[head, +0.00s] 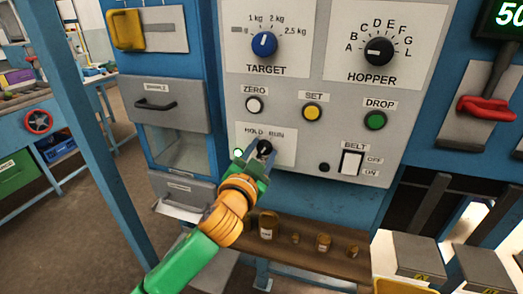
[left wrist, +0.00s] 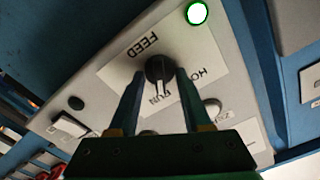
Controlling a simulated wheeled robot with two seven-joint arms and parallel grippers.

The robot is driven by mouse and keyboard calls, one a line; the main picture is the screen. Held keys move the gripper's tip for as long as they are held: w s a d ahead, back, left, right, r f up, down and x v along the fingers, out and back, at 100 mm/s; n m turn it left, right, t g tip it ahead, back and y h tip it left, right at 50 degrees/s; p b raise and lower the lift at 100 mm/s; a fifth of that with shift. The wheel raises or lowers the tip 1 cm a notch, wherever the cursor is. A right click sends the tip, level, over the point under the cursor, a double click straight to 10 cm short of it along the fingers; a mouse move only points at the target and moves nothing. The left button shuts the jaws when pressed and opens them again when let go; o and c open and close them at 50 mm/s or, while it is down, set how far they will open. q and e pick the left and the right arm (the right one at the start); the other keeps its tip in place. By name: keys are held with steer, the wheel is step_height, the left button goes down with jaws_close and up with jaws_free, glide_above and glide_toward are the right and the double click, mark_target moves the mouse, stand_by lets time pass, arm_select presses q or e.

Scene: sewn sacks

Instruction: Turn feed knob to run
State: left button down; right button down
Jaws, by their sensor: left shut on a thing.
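The feed knob (head: 264,147) is black and sits on a white HOLD/RUN plate (head: 284,133) low on the grey panel. In the left wrist view the knob (left wrist: 159,68) shows between my fingers, with its white pointer towards the RUN lettering. My left gripper (head: 259,160) is shut on the knob, with one finger (left wrist: 131,103) on each side. The gripper partly hides the knob and plate in the head view. The FEED lettering is readable in the left wrist view. My right gripper is not in view.
Above are ZERO (head: 254,105), SET (head: 313,112) and DROP (head: 375,121) buttons. A BELT switch (head: 351,163) is to the right. A lit green lamp (head: 238,153) is just left of the knob. A brown shelf (head: 335,263) with small weights is below.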

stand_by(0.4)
arm_select(q)
steer(key=shift+c, duration=1.8)
jaws_free()
steer(key=b+v, duration=0.2)
steer(key=v, duration=0.5)
